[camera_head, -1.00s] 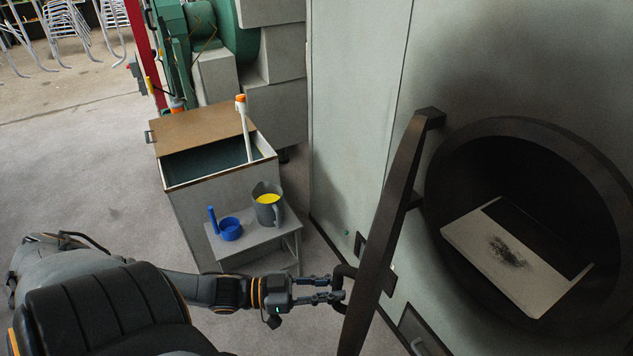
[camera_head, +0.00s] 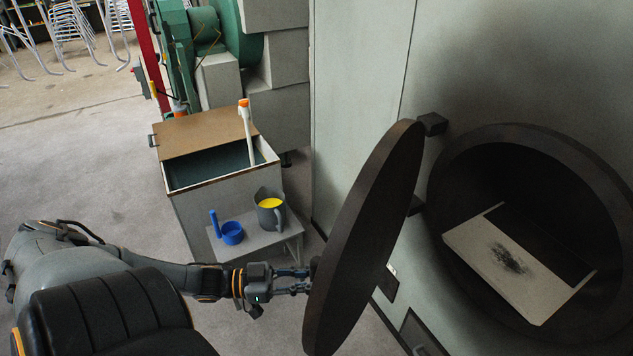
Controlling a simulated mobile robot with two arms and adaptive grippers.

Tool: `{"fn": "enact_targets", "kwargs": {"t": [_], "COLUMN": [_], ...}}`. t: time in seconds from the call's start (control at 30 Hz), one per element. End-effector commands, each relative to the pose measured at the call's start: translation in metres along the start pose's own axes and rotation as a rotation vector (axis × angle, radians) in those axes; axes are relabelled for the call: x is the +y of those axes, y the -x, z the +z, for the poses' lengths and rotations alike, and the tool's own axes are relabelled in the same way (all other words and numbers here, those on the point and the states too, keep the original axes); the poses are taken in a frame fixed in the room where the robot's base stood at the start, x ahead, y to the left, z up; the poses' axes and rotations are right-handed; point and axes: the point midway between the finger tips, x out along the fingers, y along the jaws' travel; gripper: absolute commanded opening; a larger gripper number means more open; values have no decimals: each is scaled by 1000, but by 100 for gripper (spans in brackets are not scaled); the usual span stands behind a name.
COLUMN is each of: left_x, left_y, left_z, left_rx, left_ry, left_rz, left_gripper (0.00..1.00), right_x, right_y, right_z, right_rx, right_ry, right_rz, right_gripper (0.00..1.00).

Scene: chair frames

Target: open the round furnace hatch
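The round furnace hatch (camera_head: 366,240) is a dark disc swung out on its hinge (camera_head: 432,124) at the left of the opening. Its face shows as a narrow oval. The round furnace opening (camera_head: 535,225) is uncovered, with a pale slab with a dark smudge (camera_head: 510,258) inside. My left gripper (camera_head: 308,279) reaches from the left to the hatch's far side. My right gripper is not in view.
A grey bin with a brown lid (camera_head: 205,133) stands left of the furnace. A small grey stand (camera_head: 262,241) at its front holds a grey jug with yellow contents (camera_head: 270,208) and a blue cup (camera_head: 232,233).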

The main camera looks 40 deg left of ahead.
Motion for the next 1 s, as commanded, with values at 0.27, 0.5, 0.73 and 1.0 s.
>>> {"fn": "enact_targets", "kwargs": {"t": [0.27, 0.5, 0.73, 1.0], "left_x": [-27, -46, -64, -74], "left_y": [21, 39, 56, 66], "left_z": [0, 0, 1, 0], "left_rx": [0, 0, 0, 0], "left_ry": [-7, -7, -7, -4], "left_rz": [-6, -7, -6, -3], "left_gripper": [0, 0, 0, 0], "right_x": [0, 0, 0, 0], "right_y": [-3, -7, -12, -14], "right_z": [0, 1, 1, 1], "right_rx": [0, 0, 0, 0], "right_ry": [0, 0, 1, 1], "right_rz": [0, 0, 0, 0], "right_gripper": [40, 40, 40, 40]}}
